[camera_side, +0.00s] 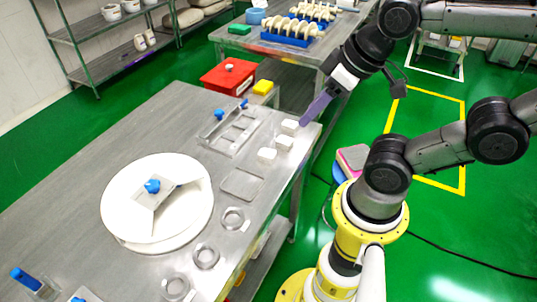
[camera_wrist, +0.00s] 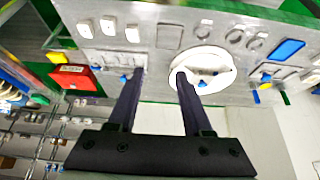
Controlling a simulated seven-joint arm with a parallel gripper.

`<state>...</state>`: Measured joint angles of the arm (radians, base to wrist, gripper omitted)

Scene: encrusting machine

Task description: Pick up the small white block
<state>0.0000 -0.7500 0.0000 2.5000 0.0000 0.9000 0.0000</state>
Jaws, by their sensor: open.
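Three small white blocks lie in a row near the right edge of the metal table: a far one (camera_side: 289,126), a middle one (camera_side: 284,143) and a near one (camera_side: 267,154). The wrist view also shows three white blocks at upper left, a left one (camera_wrist: 85,30), a middle one (camera_wrist: 108,26) and a right one (camera_wrist: 132,33). My gripper (camera_side: 306,119) is just right of the far block in the side view, seemingly above the table edge. In the wrist view my gripper (camera_wrist: 157,76) has its two dark fingers spread, with nothing between them. The blocks are beyond the fingertips.
A metal frame tray (camera_side: 232,134) with blue knobs stands left of the blocks. A round white machine part (camera_side: 125,225) and several metal rings lie nearer. A red box (camera_side: 229,77) and yellow block (camera_side: 263,87) are behind. Bare table (camera_side: 150,125) lies at far left.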

